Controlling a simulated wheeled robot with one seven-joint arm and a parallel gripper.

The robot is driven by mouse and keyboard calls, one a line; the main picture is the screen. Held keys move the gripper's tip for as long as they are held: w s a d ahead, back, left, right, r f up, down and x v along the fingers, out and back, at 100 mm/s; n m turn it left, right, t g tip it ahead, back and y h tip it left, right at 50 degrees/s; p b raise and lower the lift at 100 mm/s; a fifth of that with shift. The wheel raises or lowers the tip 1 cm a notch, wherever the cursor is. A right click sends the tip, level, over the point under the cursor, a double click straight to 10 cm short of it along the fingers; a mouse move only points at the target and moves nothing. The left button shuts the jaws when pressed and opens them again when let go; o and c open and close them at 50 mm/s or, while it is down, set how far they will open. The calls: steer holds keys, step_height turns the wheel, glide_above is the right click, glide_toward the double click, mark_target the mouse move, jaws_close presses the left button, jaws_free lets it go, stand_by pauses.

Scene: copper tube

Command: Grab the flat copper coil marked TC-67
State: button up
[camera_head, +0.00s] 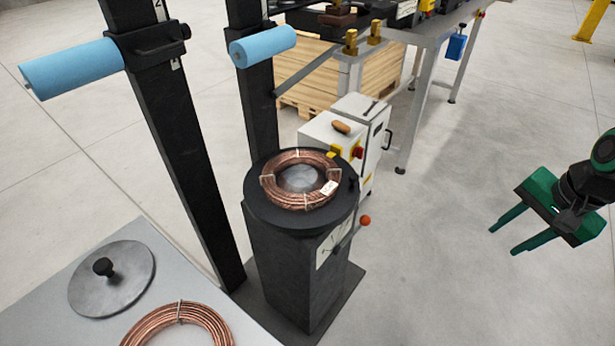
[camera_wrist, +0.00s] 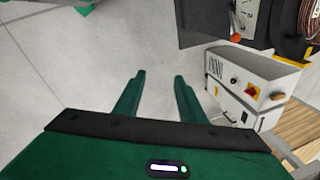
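A flat copper coil (camera_head: 268,185) with pale ties and a small white tag lies on a round black plate (camera_head: 256,207) on top of a dark pedestal. The tag's writing is too small to read. A second copper coil (camera_head: 190,312) lies on a grey tabletop at the lower left, cut off by the frame; I see no mark on it. My green gripper (camera_head: 507,238) is open and empty over bare floor, well right of the pedestal. In the wrist view its fingers (camera_wrist: 159,76) are apart with only floor between them. A sliver of copper coil (camera_wrist: 312,27) shows at the upper right there.
A white control box (camera_head: 318,130) stands just behind the pedestal. An orange-red knob (camera_head: 365,220) sticks out on the pedestal's right. Two dark posts with blue rollers (camera_head: 75,68) rise at left. A metal lid (camera_head: 112,280) lies on the tabletop. The floor between gripper and pedestal is clear.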

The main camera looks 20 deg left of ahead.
steer(key=w+a+f+m+y, duration=0.1)
steer(key=w+a+f+y, duration=0.15)
steer(key=a, duration=0.55)
steer(key=w+a+f+m+y, duration=0.2)
steer(key=w+a, duration=0.1)
steer(key=a, duration=0.5)
steer(key=m+y, duration=0.7)
steer(key=m, duration=0.1)
glide_toward(286, 194)
steer(key=shift+a+f+m, duration=0.15)
steer(key=shift+a+f, duration=0.15)
steer(key=shift+a, duration=0.3)
steer(key=shift+a+f+m, duration=0.15)
steer(key=shift+a+f, duration=0.2)
steer(key=shift+a, duration=0.25)
steer(key=shift+x, duration=2.8)
steer(key=shift+w, duration=0.1)
steer(key=shift+r, duration=0.15)
jaws_close()
